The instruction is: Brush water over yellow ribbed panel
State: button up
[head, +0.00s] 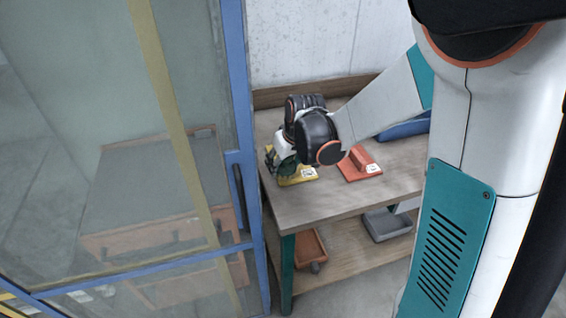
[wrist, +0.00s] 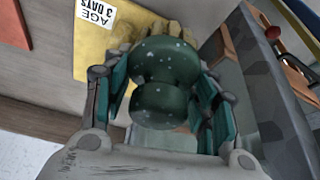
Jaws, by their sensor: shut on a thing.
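The yellow panel (head: 299,179) lies near the left edge of the table and carries a white label. In the wrist view the yellow panel (wrist: 88,50) shows flat under my gripper, its label reading "AGE 3 DAYS". My gripper (head: 282,166) is low over the panel's left part. In the wrist view my gripper (wrist: 162,78) is shut on a dark green, white-speckled rounded brush handle (wrist: 165,62). Rough yellowish blocks show just beyond the handle; I cannot tell whether they are ribs or bristles. Contact with the panel is hidden.
A blue bin (head: 404,128) stands behind my arm. A blue-framed clear screen (head: 243,130) stands close at the left. Orange (head: 310,247) and grey (head: 386,226) trays sit on the lower shelf.

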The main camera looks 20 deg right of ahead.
jog(key=shift+r+p, duration=1.6)
jog(key=shift+r, duration=0.95)
jog(key=shift+r, duration=0.1)
jog(key=shift+r+p, duration=1.1)
jog(key=shift+r, duration=0.35)
jog(key=shift+a, duration=0.1)
